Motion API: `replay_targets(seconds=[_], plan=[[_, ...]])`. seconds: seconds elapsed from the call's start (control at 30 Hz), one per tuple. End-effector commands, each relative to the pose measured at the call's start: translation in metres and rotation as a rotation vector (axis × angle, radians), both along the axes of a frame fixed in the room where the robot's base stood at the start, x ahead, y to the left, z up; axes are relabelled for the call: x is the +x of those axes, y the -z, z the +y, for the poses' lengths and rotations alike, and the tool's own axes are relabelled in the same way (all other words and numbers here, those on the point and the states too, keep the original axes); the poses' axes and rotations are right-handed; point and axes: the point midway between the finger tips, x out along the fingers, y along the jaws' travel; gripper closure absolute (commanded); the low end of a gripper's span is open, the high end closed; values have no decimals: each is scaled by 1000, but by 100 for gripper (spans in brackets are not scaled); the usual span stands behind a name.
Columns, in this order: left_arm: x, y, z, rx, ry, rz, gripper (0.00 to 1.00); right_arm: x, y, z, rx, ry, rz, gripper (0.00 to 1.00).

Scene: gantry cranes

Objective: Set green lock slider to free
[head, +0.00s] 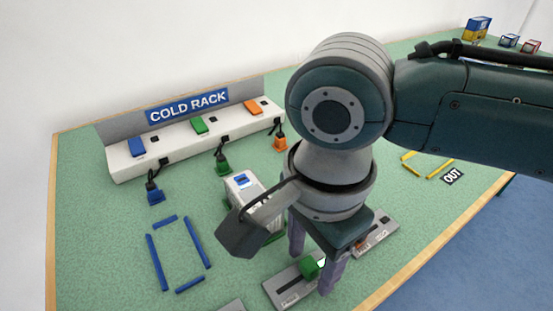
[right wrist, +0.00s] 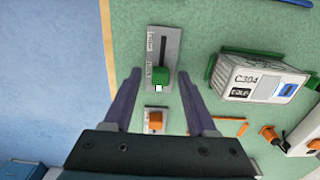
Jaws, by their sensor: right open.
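The green lock slider is a green knob (head: 309,266) on a grey slotted plate (head: 290,284), partly seen behind my right gripper's finger. In the right wrist view the knob (right wrist: 160,77) sits at the lower end of the dark slot in its plate (right wrist: 171,45). The small lettering on the plate is too blurred to read surely. My right gripper (head: 312,272) points down over the plate, open. In the right wrist view its fingers (right wrist: 159,75) stand on either side of the knob, with gaps to it. My left gripper is not in view.
A white container marked C304 COLD (right wrist: 262,83) stands close beside the slider. An orange slider knob (right wrist: 155,125) is on a neighbouring plate. The COLD RACK (head: 185,138) with coloured plugs is at the back left. Blue marking strips (head: 158,262) outline an empty area.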

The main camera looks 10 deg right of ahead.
Motion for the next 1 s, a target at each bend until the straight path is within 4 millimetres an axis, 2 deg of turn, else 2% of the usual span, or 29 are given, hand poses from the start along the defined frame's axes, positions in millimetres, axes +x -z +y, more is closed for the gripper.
replay_targets(seconds=[0.2, 0.7, 1.0], plan=[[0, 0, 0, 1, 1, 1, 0, 0, 0, 0, 0, -1, -1, 43], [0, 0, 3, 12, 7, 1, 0, 0, 0, 0, 0, 0, 0, 99], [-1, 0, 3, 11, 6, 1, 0, 0, 0, 0, 0, 0, 0, 100]])
